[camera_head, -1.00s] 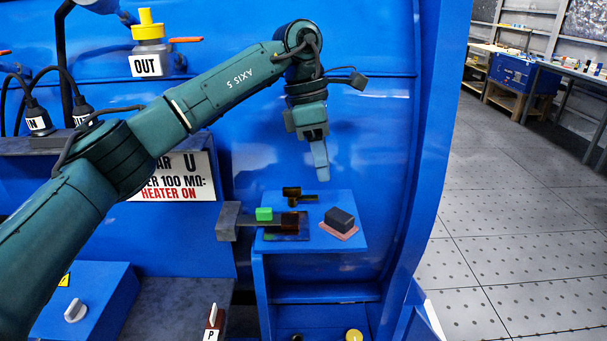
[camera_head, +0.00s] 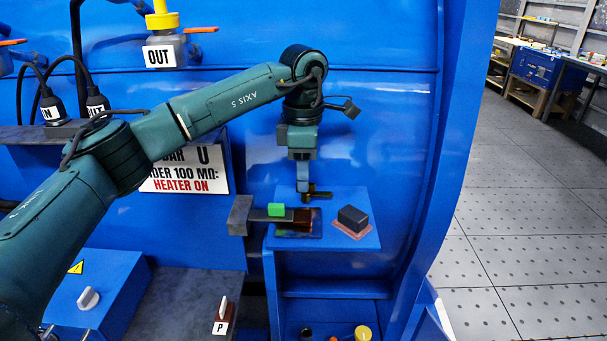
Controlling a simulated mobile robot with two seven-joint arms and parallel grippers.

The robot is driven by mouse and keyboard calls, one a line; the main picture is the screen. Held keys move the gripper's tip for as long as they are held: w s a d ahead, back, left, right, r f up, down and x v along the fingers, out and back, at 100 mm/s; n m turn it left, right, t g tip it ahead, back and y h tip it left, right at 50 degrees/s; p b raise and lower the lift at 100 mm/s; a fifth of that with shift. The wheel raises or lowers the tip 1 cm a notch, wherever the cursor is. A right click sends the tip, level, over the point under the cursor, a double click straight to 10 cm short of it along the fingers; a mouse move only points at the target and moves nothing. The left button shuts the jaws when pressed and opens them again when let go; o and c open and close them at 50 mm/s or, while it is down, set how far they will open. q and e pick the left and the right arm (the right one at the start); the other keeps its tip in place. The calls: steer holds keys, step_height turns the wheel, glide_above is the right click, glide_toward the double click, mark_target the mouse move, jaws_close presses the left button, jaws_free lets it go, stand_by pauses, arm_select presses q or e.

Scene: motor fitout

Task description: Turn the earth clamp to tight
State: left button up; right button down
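A small dark bronze fitting (camera_head: 321,195), which looks like the earth clamp, stands at the back of a blue shelf (camera_head: 358,242). Its short arm points right. My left gripper (camera_head: 303,186) points straight down at the left part of this fitting, and its fingertips overlap it in the picture. I cannot tell whether they touch it or whether the fingers are open or shut. The fingers hide part of the fitting. My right gripper is not in view.
In front of the fitting, a flat dark bar (camera_head: 262,215) carries a green block (camera_head: 276,209) and overhangs the shelf's left edge. A black block (camera_head: 353,217) sits on a reddish pad to the right. A curved blue wall (camera_head: 438,170) closes the right side.

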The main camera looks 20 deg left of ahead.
arm_select(q)
steer(key=shift+f, duration=0.65)
steer(key=shift+c, duration=0.5)
jaws_close()
